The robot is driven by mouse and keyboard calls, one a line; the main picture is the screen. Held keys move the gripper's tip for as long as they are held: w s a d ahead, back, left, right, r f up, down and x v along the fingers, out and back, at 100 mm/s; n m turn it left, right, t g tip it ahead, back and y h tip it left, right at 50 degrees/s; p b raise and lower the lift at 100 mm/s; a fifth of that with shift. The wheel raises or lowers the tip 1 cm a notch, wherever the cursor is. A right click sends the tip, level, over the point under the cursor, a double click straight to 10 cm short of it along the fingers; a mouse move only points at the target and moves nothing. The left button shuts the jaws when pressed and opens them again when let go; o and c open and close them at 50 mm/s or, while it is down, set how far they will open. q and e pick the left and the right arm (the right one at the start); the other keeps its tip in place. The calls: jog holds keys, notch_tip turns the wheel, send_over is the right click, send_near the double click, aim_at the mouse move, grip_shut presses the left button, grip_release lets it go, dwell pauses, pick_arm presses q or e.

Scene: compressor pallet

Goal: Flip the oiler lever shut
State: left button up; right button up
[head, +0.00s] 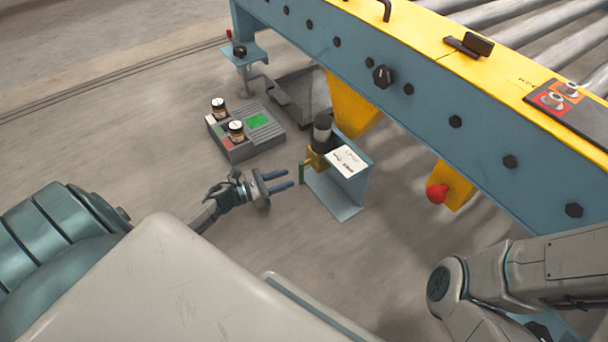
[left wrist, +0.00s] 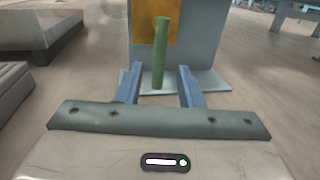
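The oiler (head: 322,132) has a dark cylindrical top and a brass-yellow body, mounted on a blue-grey bracket (head: 345,190) with a white label. Its green lever (head: 301,173) hangs down, upright, on the bracket's left side. In the left wrist view the green lever (left wrist: 160,54) stands vertical in front of the yellow body (left wrist: 148,25). My left gripper (head: 282,181) is open and empty, just left of the lever. In the left wrist view its two blue fingers (left wrist: 162,88) are spread, with the lever seen between them, apparently beyond the tips. My right gripper is not in view.
A grey box (head: 240,150) with a green panel and two small jars stands left of the bracket. An open grey tray (head: 290,93) lies behind. The blue-and-yellow roller conveyor (head: 420,90) with a red button (head: 437,193) runs along the right.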

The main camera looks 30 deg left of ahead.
aim_at(301, 174)
pick_arm(q)
jog(key=b+x, duration=0.1)
jog(key=x, duration=0.5)
jog(key=shift+w+b, duration=0.15)
jog(key=shift+b, duration=0.25)
jog(key=shift+c, duration=0.2)
grip_shut()
